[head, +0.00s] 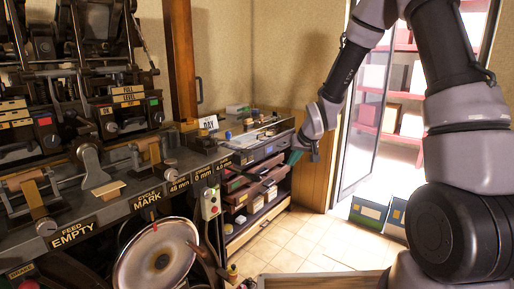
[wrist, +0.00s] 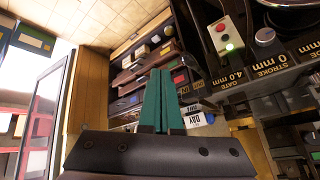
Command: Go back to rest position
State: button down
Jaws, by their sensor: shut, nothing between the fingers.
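My gripper (head: 294,157) is at the end of my arm in the head view, in front of the drawer cabinet (head: 283,203) at the back. In the wrist view its two green fingers (wrist: 159,100) lie together, shut, with nothing held. The fingertips point toward the cabinet's open shelves, and I cannot tell the exact distance. The cam press (head: 75,115) fills the left of the head view, with labels reading "FEED EMPTY", "CYCLE MARK" and "STROKE 0 mm". In the wrist view its labelled edge (wrist: 262,72) is at the upper right, upside down.
A control box (head: 210,203) with red and green buttons hangs on the press front. A round metal disc (head: 158,259) is below. The tiled floor (head: 300,243) is clear mid-view.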

jog(key=s+d+r+m+h, duration=0.1)
jog(key=s+d+r, duration=0.15)
jog(key=r, duration=0.35)
jog(key=s+d+r, duration=0.2)
jog(key=d+r, duration=0.1)
jog(key=r, duration=0.3)
jog(key=s+d+r+m, duration=0.1)
jog(key=s+d+r, duration=0.1)
jog(key=s+r, duration=0.3)
jog(key=s+d+r+m, duration=0.2)
jog(key=s+r, duration=0.3)
jog(key=s, duration=0.6)
jog(key=s+d+r+m, duration=0.1)
jog(key=s+d+r, duration=0.1)
jog(key=s+r, duration=0.3)
jog(key=shift+s+d+t, duration=0.3)
jog(key=shift+s+d, duration=0.05)
jog(key=shift+s, duration=1.2)
